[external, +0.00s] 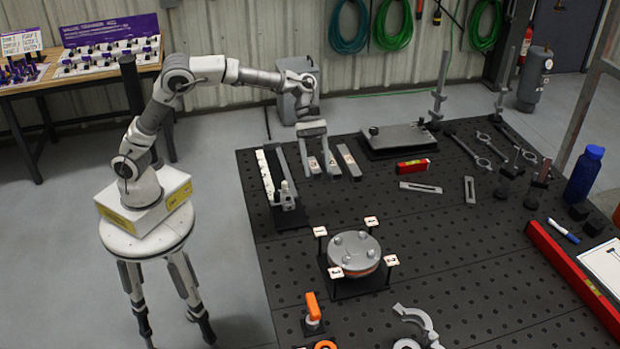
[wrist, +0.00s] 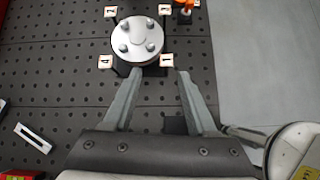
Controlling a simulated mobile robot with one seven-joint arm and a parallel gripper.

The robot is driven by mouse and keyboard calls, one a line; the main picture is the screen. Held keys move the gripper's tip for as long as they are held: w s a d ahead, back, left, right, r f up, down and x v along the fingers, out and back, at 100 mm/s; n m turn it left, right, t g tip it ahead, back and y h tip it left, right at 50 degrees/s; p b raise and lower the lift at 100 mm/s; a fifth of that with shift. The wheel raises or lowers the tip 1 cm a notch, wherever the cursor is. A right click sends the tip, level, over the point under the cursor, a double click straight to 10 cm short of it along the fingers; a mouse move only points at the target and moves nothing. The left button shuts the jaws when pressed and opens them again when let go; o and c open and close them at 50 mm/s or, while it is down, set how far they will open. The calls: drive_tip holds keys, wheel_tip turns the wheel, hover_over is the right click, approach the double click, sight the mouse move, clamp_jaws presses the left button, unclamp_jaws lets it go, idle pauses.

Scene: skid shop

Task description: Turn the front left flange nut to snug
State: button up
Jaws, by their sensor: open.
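A round grey flange (external: 355,247) with several nuts on its top face sits on a black base with an orange-brown band beneath it. Small numbered tags stand on posts around it. In the wrist view the flange (wrist: 138,38) is at the top centre, beyond the fingertips, with its nuts near its rim. I cannot tell how tight any nut is or which tag marks the front left one. My gripper (external: 322,166) is open and empty above the table, up and left of the flange in the external view. Its two fingers (wrist: 160,76) are apart in the wrist view.
A rack with a white strip (external: 265,176) stands near my gripper. The perforated table (external: 440,245) is clear right of the flange.

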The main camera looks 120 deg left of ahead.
drive_tip(key=s+d+r+m+g+y, duration=0.1)
drive_tip(key=s+d+r+m, duration=0.1)
drive_tip(key=s+d+m, duration=0.3)
drive_tip(key=s+d+r+m+g, duration=0.1)
drive_tip(key=s+d+r+m, duration=0.2)
drive_tip(key=s+d+m, duration=0.3)
drive_tip(key=s+d, duration=0.2)
drive_tip(key=d, duration=0.1)
drive_tip(key=shift+s+d+r+y, duration=0.15)
drive_tip(key=shift+s+r+y, duration=0.15)
drive_tip(key=shift+y, duration=0.1)
drive_tip(key=m+y+p, duration=0.6)
drive_tip(key=y+p, duration=0.2)
drive_tip(key=p, duration=0.3)
hover_over(338, 238)
drive_tip(key=s+d, duration=0.5)
wheel_tip(338, 238, down, 3)
drive_tip(key=shift+g, duration=0.5)
drive_tip(key=x, duration=0.5)
drive_tip(key=p+x, duration=0.1)
drive_tip(key=x, duration=0.5)
drive_tip(key=p+x, duration=0.1)
drive_tip(key=x, duration=0.5)
drive_tip(key=shift+d+f, duration=0.2)
drive_tip(key=shift+f, duration=0.1)
clamp_jaws()
